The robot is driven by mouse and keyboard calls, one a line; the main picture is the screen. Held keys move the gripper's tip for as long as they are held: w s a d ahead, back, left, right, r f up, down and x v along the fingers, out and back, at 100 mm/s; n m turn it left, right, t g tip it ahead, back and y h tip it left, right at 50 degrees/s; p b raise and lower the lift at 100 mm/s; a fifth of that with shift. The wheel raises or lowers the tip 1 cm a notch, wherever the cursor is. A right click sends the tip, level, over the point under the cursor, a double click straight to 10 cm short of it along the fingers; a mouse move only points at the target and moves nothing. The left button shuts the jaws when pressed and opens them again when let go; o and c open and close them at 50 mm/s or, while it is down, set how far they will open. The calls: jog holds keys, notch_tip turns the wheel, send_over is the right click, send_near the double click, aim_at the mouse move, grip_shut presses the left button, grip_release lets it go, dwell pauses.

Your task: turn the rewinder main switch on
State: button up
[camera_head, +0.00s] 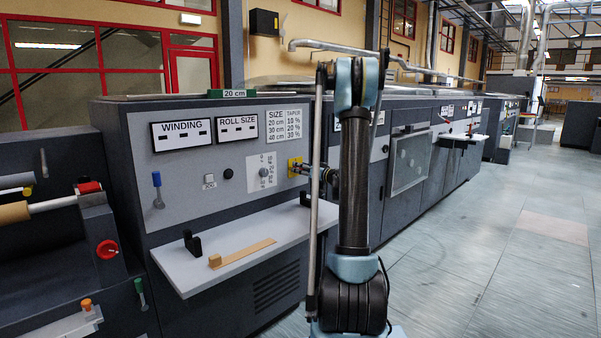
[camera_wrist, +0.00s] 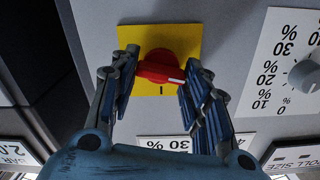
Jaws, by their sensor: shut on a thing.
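The rewinder main switch is a red rotary knob (camera_wrist: 160,66) on a yellow plate (camera_wrist: 185,35) in the wrist view. Its white pointer mark is toward the lower right there, with an "I" mark on the plate just below the knob. My gripper (camera_wrist: 160,70) has its fingers on both sides of the knob and is shut on it. In the head view, the yellow plate (camera_head: 291,162) is on the right of the rewinder's grey panel, with my gripper (camera_head: 300,168) at it. The knob is hidden there by my gripper.
A grey dial (camera_head: 264,172) with percent marks, a black button (camera_head: 228,174) and a blue lever (camera_head: 157,190) are on the panel. A shelf (camera_head: 215,270) juts out below, holding a black bracket (camera_head: 192,243) and a wooden piece (camera_head: 243,253). The floor at right is clear.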

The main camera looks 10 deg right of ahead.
jog(key=shift+d+f+m, duration=0.15)
jog(key=shift+m, duration=3.6)
jog(key=shift+d+f+m, duration=0.1)
jog(key=shift+m, duration=3.65)
jog(key=o, duration=1.1)
jog(key=shift+w, duration=0.1)
jog(key=shift+c, duration=0.2)
jog(key=v, duration=1.2)
jog(key=shift+a, duration=0.1)
